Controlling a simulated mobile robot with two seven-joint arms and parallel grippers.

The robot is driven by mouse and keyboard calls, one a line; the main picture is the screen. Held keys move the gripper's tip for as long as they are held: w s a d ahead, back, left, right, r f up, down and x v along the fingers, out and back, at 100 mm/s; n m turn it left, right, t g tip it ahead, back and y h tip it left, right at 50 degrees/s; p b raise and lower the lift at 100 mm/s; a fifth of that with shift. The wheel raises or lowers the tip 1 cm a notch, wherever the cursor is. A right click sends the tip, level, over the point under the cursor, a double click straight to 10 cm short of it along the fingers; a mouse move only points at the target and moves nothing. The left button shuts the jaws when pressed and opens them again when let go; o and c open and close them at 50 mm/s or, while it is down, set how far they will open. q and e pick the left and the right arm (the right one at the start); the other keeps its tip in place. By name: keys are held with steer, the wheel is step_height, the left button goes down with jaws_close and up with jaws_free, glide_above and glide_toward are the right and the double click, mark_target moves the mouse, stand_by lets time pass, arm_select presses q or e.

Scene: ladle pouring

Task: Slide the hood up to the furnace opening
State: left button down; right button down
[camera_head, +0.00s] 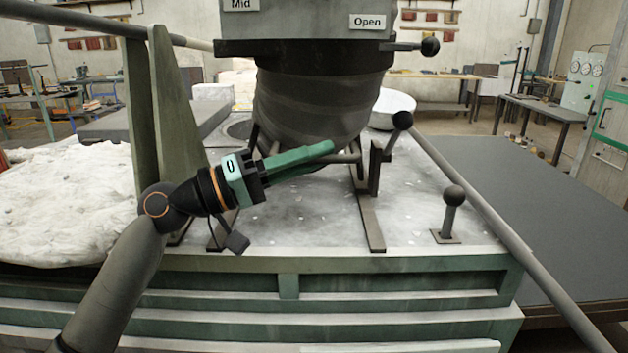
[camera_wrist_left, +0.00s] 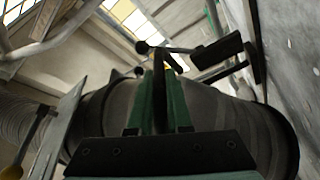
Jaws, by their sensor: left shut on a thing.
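A dark, rounded, ribbed body (camera_head: 310,105), which looks like the hood, is at the centre of the head view. It stands above two flat rails on the pale metal top and also fills much of the left wrist view (camera_wrist_left: 225,120). A bar (camera_head: 350,158) runs along its lower front. My left gripper (camera_head: 325,150) reaches in from the left with its green fingers at this bar. In the left wrist view the fingers (camera_wrist_left: 161,105) close around a dark bar in front of the body. A round rim (camera_head: 238,130) shows partly behind the body; I cannot tell if it is the furnace opening.
A ball-topped lever (camera_head: 451,210) stands on the pale top (camera_head: 415,195) at right. A long grey pole (camera_head: 490,220) slants down to the lower right. A green upright bracket (camera_head: 175,110) stands beside my left arm. White cloth (camera_head: 65,205) lies at left.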

arm_select(q)
steer(key=shift+w+f, duration=0.1)
steer(key=shift+f, duration=0.05)
steer(key=c, duration=0.8)
jaws_free()
steer(key=shift+c, duration=0.2)
arm_select(e)
steer(key=shift+w+a+r, duration=0.1)
steer(key=shift+w+r, duration=0.05)
steer(key=shift+w, duration=0.05)
